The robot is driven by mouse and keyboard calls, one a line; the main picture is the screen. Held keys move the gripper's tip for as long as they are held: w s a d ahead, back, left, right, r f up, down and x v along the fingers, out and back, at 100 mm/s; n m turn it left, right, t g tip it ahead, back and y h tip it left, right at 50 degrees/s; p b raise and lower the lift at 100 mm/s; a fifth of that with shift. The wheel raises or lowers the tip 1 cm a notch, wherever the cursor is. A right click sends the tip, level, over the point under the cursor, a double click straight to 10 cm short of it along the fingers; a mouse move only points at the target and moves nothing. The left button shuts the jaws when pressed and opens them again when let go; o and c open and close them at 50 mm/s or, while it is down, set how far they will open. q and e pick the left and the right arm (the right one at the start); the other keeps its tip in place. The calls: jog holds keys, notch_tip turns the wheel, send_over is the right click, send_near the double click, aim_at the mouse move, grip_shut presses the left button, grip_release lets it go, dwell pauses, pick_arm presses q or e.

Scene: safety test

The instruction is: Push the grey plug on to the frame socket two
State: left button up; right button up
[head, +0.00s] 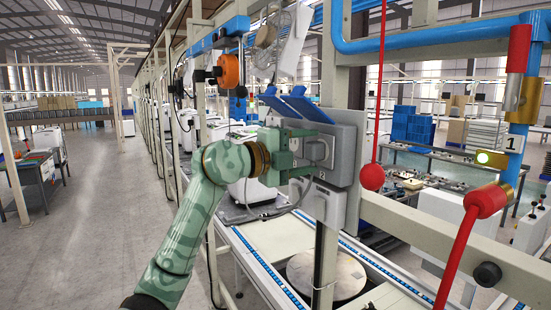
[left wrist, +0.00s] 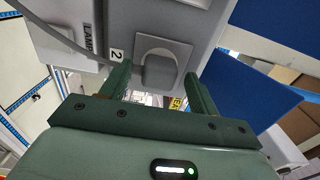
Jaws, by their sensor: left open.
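The grey plug (head: 319,151) is at the face of the grey socket box (head: 347,150) on the frame. In the left wrist view the plug (left wrist: 158,71) sits against a square socket plate (left wrist: 150,45) beside a label "2" (left wrist: 117,55). Whether it is fully seated is hard to tell. My left gripper (head: 311,153) is open, its fingers on either side of the plug. In the left wrist view the fingers (left wrist: 162,88) show gaps to the plug. My right gripper is in neither view.
Blue flaps (head: 297,106) stand up above the sockets. A grey cable (head: 287,208) hangs below, near a lower grey box (head: 325,203). An orange reel (head: 229,70) is above my arm.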

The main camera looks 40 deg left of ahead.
pick_arm(q)
jog(key=b+v, duration=0.6)
jog(key=v, duration=0.9)
jog(key=shift+s+b, duration=0.25)
jog(key=shift+b, duration=0.05)
